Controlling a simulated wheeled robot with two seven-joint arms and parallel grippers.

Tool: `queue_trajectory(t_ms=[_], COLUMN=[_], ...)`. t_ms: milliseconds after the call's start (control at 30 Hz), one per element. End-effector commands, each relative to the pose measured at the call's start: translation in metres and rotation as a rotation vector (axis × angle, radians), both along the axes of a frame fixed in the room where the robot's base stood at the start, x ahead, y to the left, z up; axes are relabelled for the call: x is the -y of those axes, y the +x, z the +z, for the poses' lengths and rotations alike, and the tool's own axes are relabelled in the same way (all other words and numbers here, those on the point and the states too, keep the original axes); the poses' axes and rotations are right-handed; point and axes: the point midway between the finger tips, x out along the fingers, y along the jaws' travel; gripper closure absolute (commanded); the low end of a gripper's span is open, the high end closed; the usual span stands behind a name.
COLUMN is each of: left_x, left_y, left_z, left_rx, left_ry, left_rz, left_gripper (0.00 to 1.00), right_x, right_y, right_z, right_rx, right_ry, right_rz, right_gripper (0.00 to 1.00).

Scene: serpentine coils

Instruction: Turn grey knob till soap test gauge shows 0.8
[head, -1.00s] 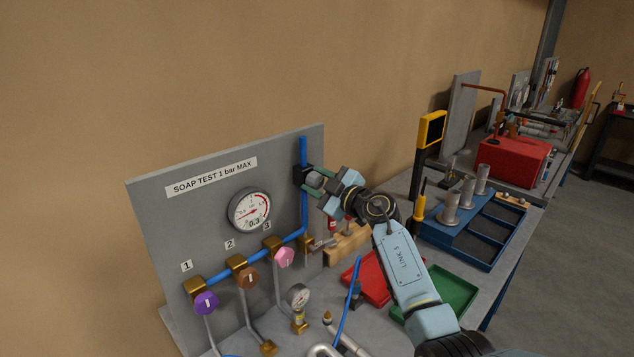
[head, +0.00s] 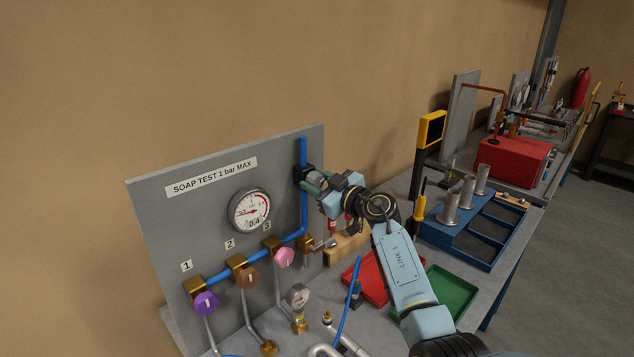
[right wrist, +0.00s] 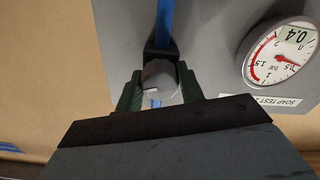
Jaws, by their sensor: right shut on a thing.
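The grey knob (head: 316,179) sits on a black block at the right side of the soap test panel (head: 150,212), on the blue pipe. My right gripper (head: 312,181) is shut on the knob. In the right wrist view the knob (right wrist: 160,80) is between the two green fingers (right wrist: 160,92), with a pale mark on its face. The round white gauge (head: 249,211) shows 0.4 on its display. The gauge also shows in the right wrist view (right wrist: 282,52), reading 0.4. My left gripper is not in view.
Purple (head: 206,302), brown (head: 247,277) and pink (head: 284,257) knobs line the blue pipe below the gauge. A red tray (head: 366,282), a green tray (head: 452,290) and a blue organizer (head: 470,232) stand on the bench to the right.

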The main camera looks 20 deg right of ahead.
Motion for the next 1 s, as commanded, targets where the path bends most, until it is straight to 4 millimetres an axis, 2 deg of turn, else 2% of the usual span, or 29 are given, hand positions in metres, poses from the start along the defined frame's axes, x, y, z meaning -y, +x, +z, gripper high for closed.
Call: queue_trajectory(t_ms=[167,467,733,1000], left_x=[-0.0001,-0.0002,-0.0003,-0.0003], left_y=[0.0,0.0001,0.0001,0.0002], left_z=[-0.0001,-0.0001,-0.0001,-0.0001], left_rx=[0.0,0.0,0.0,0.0], left_ry=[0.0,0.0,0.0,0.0], left_rz=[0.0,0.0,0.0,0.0], left_gripper=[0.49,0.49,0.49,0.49], right_x=[0.0001,0.0001,-0.0001,0.0002], right_y=[-0.0001,-0.0001,0.0001,0.0], right_z=[-0.0005,-0.0005,-0.0004,-0.0006], right_rx=[-0.046,-0.055,-0.133,-0.141], right_ry=[0.129,0.155,0.382,0.403], right_rz=[0.0,0.0,0.0,-0.001], right_gripper=[0.94,0.94,0.94,0.94])
